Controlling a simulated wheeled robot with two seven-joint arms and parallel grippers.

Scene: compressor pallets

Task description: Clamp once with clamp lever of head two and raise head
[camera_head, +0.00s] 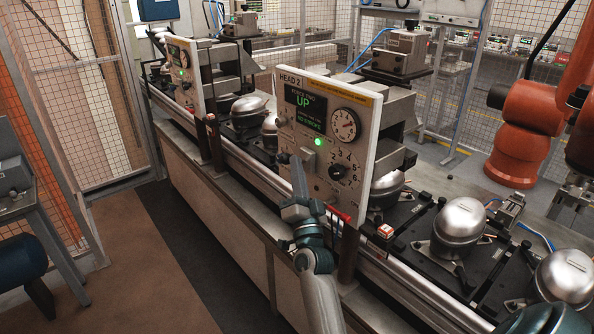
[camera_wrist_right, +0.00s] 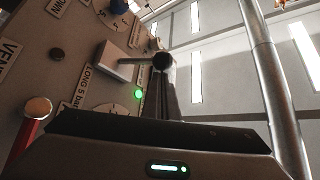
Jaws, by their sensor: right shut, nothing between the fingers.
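The HEAD 2 panel (camera_head: 357,105) faces me in the head view, with a green lamp and a screen reading UP. On its lower left is a pale block (camera_head: 308,156); in the right wrist view this block (camera_wrist_right: 112,64) carries a short lever with a black ball (camera_wrist_right: 163,62), which looks like the clamp lever. My right gripper (camera_head: 297,162) points upward just in front of the block, shut and empty. In the right wrist view its fingers (camera_wrist_right: 160,98) end close below the ball; I cannot tell whether they touch it. My left gripper is out of view.
A red lever with a pale knob (camera_wrist_right: 36,112) stands near the gripper's lower left in the wrist view. Silver compressors (camera_head: 461,218) sit on pallets along the line. A second panel (camera_head: 183,72) stands farther back. An orange robot (camera_head: 522,133) stands at right.

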